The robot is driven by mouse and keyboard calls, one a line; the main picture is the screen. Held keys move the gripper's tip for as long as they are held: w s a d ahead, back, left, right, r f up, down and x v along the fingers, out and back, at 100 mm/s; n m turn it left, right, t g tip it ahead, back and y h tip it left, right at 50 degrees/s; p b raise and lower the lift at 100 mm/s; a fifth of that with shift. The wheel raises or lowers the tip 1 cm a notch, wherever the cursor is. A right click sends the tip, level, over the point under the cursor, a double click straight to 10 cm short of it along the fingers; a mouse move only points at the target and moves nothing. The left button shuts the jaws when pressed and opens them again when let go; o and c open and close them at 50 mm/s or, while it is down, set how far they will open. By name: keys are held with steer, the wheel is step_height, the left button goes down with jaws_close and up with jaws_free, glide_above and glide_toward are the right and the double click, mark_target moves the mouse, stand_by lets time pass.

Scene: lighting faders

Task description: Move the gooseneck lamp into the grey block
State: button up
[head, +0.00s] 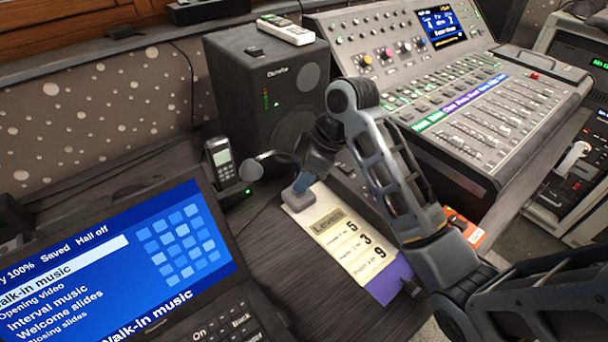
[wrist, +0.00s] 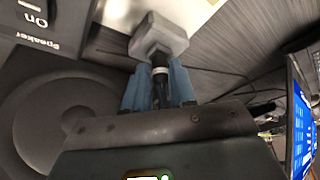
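The gooseneck lamp (head: 252,171) has a small grey head and a thin curved neck that runs to my gripper (head: 303,181). In the wrist view, my gripper (wrist: 160,88) has its blue fingers on both sides of the lamp's dark base end (wrist: 160,84), which has a silver ring, and is shut on it. The grey block (head: 298,201) lies on the upper end of the levels sheet, right below the fingertips. In the wrist view the base end lines up with the grey block (wrist: 158,37) and meets it in the picture; I cannot tell how deep it sits.
A mixing desk (head: 460,100) stands to the right, a black speaker (head: 262,95) behind, with a remote (head: 286,30) on top. A handset (head: 222,162) stands left of the lamp head. A laptop (head: 120,265) fills the lower left. The levels sheet (head: 335,220) lies in front.

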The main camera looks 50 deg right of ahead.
steer(key=o, duration=0.6)
steer(key=shift+f, duration=0.2)
steer(key=shift+c, duration=0.2)
steer(key=shift+r, duration=0.15)
steer(key=p+v, duration=0.2)
steer(key=v, duration=0.5)
steer(key=shift+r, duration=0.3)
steer(key=shift+s+d, duration=0.1)
steer(key=shift+s, duration=0.05)
